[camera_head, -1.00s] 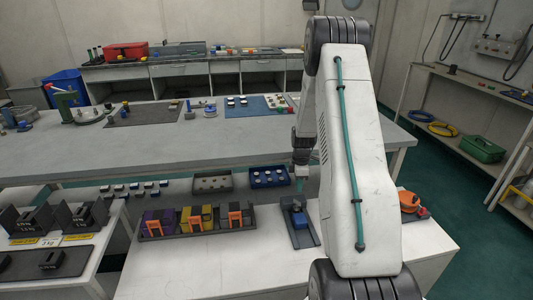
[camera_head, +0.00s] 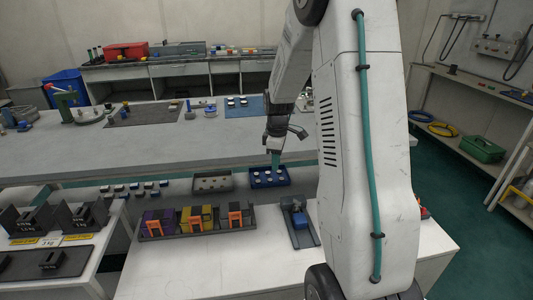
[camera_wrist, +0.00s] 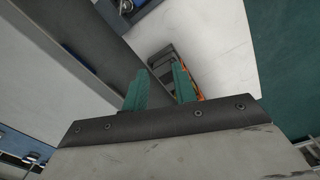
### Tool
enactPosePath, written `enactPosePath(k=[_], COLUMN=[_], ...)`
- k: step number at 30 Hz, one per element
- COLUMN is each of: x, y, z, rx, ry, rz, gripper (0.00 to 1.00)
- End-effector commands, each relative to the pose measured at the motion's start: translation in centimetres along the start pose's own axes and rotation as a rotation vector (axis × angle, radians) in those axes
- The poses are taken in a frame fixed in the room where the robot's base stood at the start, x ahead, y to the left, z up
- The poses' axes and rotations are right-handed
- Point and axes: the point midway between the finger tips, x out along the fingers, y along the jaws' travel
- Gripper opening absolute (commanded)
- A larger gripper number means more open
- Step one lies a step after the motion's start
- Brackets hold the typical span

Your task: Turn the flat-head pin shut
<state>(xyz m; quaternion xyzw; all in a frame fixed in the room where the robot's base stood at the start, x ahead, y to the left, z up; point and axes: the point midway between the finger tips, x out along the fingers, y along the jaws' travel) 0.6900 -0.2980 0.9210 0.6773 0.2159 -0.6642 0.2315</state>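I cannot pick out the flat-head pin with certainty in either view. A blue fitting (camera_head: 299,216) stands on a dark plate (camera_head: 304,238) on the near white table; its small parts are too small to make out. My gripper (camera_head: 275,168) hangs in the air in front of the blue tray, left of and beyond the blue fitting. In the wrist view my gripper (camera_wrist: 161,72) shows two teal fingers standing apart with nothing between them. A blue part on a dark plate also shows at the top of the wrist view (camera_wrist: 130,8).
Black weights (camera_head: 80,217) stand at left. The near white table's front (camera_head: 215,270) is clear.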

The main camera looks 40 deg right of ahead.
Motion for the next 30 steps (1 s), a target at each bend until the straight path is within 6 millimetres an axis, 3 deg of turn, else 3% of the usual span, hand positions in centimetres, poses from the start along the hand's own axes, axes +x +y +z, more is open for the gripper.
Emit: enactPosePath(k=[6, 13, 30], x=[-3.3, -5.6, -6.6], y=[-2.8, -5.1, -6.2], z=[-1.2, -1.9, -2.1], rx=[0.047, 0.089, 0.11], ry=[0.006, 0.009, 0.01], rz=[0.009, 0.012, 0.013], gripper=[0.27, 0.27, 0.27])
